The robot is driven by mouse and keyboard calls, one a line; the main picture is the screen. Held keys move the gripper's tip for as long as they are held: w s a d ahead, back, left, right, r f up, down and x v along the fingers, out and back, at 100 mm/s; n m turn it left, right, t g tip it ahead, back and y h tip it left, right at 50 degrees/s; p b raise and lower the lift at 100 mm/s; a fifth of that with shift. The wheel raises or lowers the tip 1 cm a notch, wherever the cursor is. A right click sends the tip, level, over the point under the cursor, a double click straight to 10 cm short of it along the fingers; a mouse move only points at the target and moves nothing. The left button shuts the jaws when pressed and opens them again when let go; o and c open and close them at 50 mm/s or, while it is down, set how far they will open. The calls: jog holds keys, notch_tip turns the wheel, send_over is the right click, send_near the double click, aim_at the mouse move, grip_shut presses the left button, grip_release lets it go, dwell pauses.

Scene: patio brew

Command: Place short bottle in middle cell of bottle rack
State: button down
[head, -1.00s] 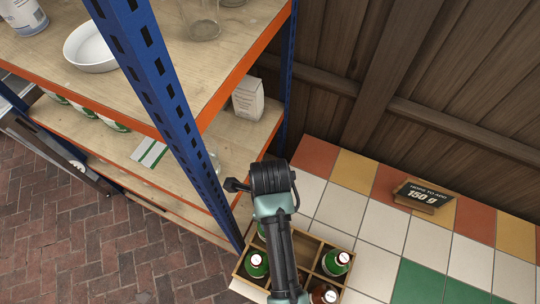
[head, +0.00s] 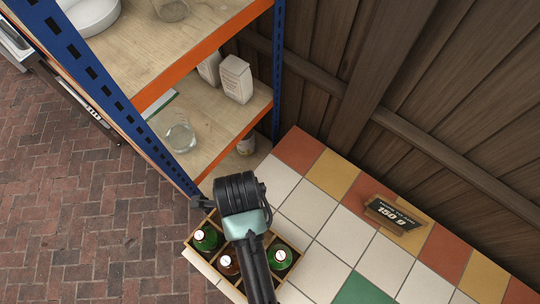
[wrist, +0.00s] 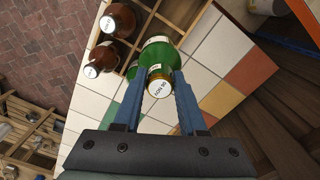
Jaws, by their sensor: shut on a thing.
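My gripper (wrist: 158,84) is shut on a green bottle (wrist: 157,55) with a white-topped cap, between its two blue fingers in the wrist view. The wooden bottle rack (head: 205,264) stands at the tiled counter's left end, partly behind my arm in the head view. The middle cell is not clearly visible. My arm hides the fingers in the head view.
A shelf unit with a blue post (head: 90,75) stands left of and behind the rack, close to my wrist. It carries a glass jar (head: 180,136) and a white carton (head: 236,79). A sign (head: 394,214) stands on the counter by the fence. The tiles between are clear.

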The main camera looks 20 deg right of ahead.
jog(key=f, duration=0.5)
jog(key=shift+a+p, duration=0.25)
jog(key=shift+p, duration=0.1)
jog(key=shift+d+f, duration=0.1)
jog(key=shift+f, duration=2.45)
jog(key=shift+c, duration=2.3)
grip_release()
